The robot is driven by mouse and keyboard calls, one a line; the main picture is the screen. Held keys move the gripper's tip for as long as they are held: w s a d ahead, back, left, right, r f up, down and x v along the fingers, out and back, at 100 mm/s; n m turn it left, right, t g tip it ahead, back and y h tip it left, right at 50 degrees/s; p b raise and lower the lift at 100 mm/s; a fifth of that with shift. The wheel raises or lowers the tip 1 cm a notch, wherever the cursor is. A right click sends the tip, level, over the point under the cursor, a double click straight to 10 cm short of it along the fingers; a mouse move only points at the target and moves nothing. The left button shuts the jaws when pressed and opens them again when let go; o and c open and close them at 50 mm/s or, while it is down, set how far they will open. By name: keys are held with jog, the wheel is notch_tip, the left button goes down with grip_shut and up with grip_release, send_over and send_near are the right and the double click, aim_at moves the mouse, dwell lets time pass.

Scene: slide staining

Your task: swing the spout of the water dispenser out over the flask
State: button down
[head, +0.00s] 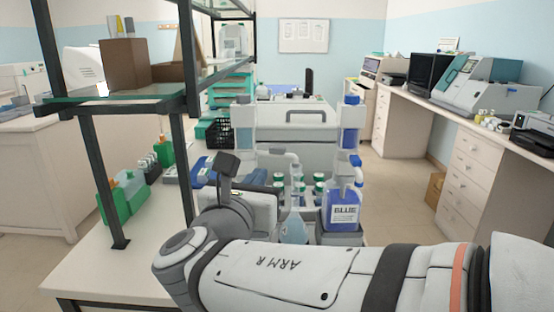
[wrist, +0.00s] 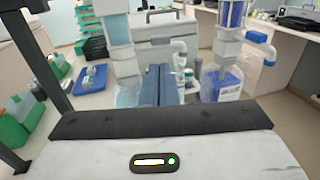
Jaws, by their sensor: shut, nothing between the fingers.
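The water dispenser (head: 243,130) looks like the left of two white columns, with a pale blue window; it also shows in the wrist view (wrist: 118,30). Its white spout (wrist: 178,46) seems to reach right from the column and bend down; the elbow also shows in the head view (head: 292,158). A pale blue vessel, likely the flask (head: 294,230), stands low between the columns. I cannot tell whether the spout is over it. My gripper (wrist: 158,72) is shut and empty, its fingers in front of the dispenser. Contact with the spout cannot be told.
A blue bottle marked BLUE (head: 342,212) stands under the right column (head: 350,125). Several green-capped bottles (head: 319,185) stand between. A dark-framed shelf (head: 120,100) rises at the left beside my arm. Open floor lies to the right.

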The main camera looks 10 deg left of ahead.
aim_at(280, 152)
jog(key=w, duration=1)
jog(key=shift+d, duration=0.1)
jog(key=shift+w+d+b, duration=0.2)
jog(key=shift+w+b, duration=0.1)
jog(key=shift+w, duration=0.25)
jog(key=shift+w+d+b, duration=0.2)
jog(key=shift+w+b, duration=0.1)
jog(key=shift+w, duration=0.2)
